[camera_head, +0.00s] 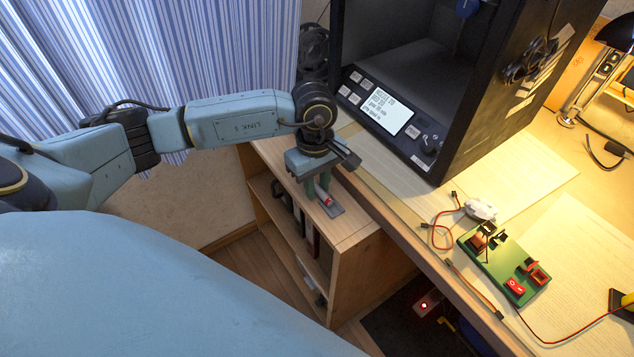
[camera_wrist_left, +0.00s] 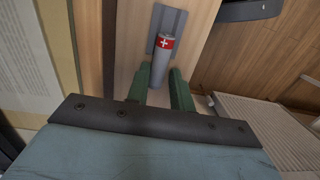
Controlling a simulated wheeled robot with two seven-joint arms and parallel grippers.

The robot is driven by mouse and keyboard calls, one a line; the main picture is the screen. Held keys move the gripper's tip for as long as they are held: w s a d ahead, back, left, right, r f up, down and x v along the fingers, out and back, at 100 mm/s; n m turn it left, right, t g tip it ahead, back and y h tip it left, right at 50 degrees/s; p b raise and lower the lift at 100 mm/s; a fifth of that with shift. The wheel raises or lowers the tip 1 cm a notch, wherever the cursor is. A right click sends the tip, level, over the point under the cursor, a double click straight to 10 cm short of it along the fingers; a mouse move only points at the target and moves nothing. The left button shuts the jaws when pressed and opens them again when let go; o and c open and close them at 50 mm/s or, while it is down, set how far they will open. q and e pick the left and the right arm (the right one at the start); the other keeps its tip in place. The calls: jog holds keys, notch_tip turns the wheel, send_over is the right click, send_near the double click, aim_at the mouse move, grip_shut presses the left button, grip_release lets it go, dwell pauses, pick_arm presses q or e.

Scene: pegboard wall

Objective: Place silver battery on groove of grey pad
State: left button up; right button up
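The silver battery (camera_wrist_left: 162,62), with a red band and white plus, shows in the wrist view. In the head view its red part (camera_head: 325,197) shows below the gripper. The flat grey pad (camera_wrist_left: 175,21) lies on the wooden shelf top, partly covered by the battery; its bare end (camera_head: 335,211) shows in the head view. My left gripper (camera_head: 315,190) is low over the shelf top. My right gripper is out of view.
The shelf top (camera_head: 340,237) is clear around the pad. A black 3D printer (camera_head: 430,85) stands close behind my gripper, on the desk. A green circuit board (camera_head: 503,265) with wires lies at the right. A striped curtain (camera_head: 215,50) hangs behind my arm.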

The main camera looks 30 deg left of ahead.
aim_at(318, 184)
pick_arm(q)
jog(key=shift+s+d+f, duration=0.1)
jog(key=shift+f, duration=0.25)
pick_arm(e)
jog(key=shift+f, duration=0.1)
pick_arm(q)
jog(key=shift+r, duration=0.1)
notch_tip(318, 184, up, 13)
jog(key=w+a+p, duration=0.1)
jog(key=p, duration=0.2)
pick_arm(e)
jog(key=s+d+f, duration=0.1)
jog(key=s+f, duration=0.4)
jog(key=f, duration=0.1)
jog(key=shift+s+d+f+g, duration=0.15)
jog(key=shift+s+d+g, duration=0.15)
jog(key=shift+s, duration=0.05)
